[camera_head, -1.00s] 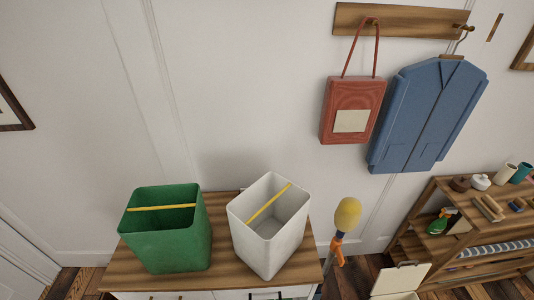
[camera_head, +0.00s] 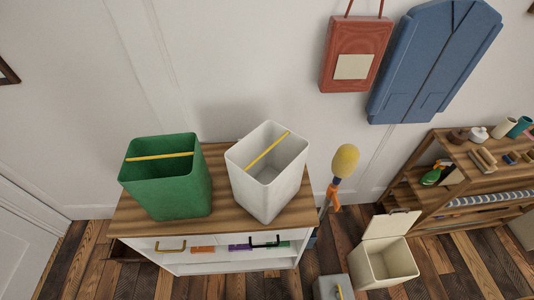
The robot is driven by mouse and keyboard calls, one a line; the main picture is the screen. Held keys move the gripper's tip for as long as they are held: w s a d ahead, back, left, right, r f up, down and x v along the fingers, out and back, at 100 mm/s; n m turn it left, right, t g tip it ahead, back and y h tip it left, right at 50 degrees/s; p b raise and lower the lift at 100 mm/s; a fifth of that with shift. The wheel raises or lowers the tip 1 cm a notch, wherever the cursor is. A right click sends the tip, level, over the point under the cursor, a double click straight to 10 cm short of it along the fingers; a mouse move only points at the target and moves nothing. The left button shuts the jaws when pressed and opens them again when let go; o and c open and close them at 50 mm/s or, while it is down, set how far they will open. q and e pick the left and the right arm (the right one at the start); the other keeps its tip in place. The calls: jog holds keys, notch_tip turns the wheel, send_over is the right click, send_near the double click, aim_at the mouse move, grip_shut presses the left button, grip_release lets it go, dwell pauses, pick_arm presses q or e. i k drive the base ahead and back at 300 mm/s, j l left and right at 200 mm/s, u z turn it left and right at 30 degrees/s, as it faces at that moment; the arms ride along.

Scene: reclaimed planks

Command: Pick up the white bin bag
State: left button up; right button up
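A white, square, open-topped bin-like bag (camera_head: 277,196) with a yellow strip across its mouth stands on the right part of a wooden cabinet top (camera_head: 220,219). A green one (camera_head: 176,193) of the same shape, also with a yellow strip, stands to its left with a gap between them. The inside of the white one looks empty. Neither of my grippers shows in this view, and nothing touches the white one.
The white cabinet front (camera_head: 214,256) has handles and an open shelf with coloured items. A yellow-headed duster (camera_head: 345,161), an open cream bin (camera_head: 387,262) and a grey box (camera_head: 332,288) stand to the right. A wooden shelf unit (camera_head: 443,211) is farther right. Plank floor lies between.

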aim_at(265, 169)
jog(key=j+z, duration=0.1)
jog(key=j, duration=0.35)
jog(key=k+j+z, duration=0.15)
jog(key=j, duration=0.3)
jog(key=j+z, duration=0.1)
jog(key=j, duration=0.35)
jog(key=k+j+z, duration=0.1)
jog(key=j, duration=0.35)
jog(key=k+j+z, duration=0.15)
jog(key=j, duration=0.25)
